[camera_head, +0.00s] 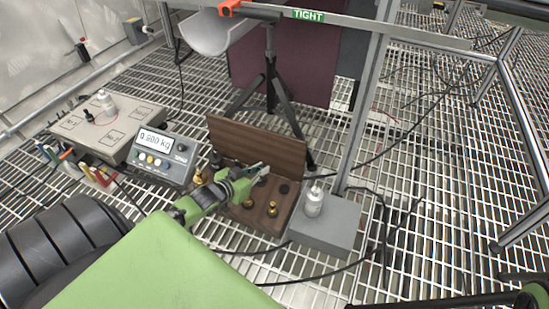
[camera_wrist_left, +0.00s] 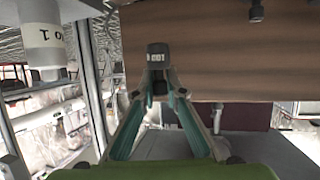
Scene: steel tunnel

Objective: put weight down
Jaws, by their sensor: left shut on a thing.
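My left gripper (camera_head: 262,168) is over the open wooden weight case (camera_head: 250,219), in front of its raised lid (camera_head: 258,146). In the left wrist view its fingers (camera_wrist_left: 160,88) are shut on a small dark weight (camera_wrist_left: 158,52) with a partly readable label. Brass weights (camera_head: 272,209) stand in the case, and dark round spots show beside them. The gripper hides part of the case. I cannot tell whether the held weight touches the case. The scale (camera_head: 163,158) left of the case shows a kg reading.
A tripod (camera_head: 270,75) stands behind the lid. Cables cross the grating.

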